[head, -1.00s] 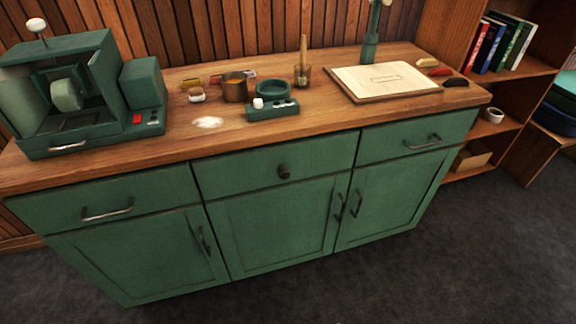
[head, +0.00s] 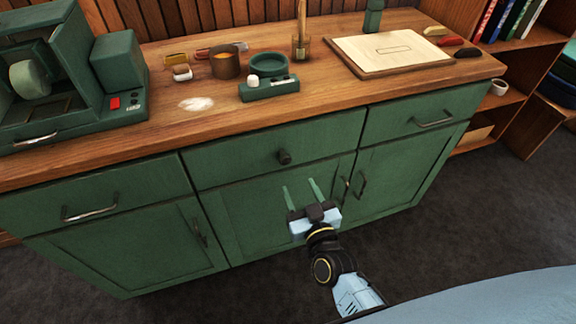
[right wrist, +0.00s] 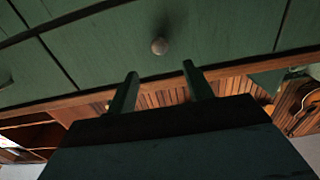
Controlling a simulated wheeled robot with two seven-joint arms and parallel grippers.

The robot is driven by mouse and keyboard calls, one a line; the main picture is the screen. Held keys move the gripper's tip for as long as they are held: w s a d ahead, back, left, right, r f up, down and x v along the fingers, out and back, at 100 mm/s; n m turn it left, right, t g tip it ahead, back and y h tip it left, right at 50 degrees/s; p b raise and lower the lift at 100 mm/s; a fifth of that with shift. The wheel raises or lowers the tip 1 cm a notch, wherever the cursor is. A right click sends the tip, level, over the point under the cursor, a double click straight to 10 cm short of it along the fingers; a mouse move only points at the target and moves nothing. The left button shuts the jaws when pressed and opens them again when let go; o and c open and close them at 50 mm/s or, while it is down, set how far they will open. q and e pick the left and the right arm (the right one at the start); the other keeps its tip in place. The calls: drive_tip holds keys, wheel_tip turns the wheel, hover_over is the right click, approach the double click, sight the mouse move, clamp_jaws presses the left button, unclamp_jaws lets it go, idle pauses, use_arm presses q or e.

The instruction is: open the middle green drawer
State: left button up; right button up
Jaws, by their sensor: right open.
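The middle green drawer (head: 240,156) is shut, in the front of the cabinet under the wooden top. Its dark round knob (head: 284,157) sits at the middle of its front. The knob also shows in the right wrist view (right wrist: 159,46), beyond and between the fingers. My right gripper (head: 301,190) is open and empty, below the knob and in front of the middle cabinet door. Its two green fingers also show in the right wrist view (right wrist: 160,82), apart and not touching the knob. My left gripper is not in view.
The left drawer has a bar handle (head: 90,213), as does the right drawer (head: 434,123). Door handles (head: 360,184) stand out just right of my right gripper. The wooden top (head: 330,95) holds a green machine (head: 119,65) and a board (head: 385,50). Dark floor is clear in front.

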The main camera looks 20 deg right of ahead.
sight(286, 161)
drive_tip(key=w+b, duration=0.1)
drive_tip(key=w, duration=0.7)
drive_tip(key=shift+a, duration=0.15)
drive_tip(key=shift+w+b, duration=0.3)
drive_tip(key=shift+w, duration=0.25)
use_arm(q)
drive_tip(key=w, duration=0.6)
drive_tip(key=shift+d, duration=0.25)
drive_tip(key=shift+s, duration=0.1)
use_arm(e)
clamp_jaws()
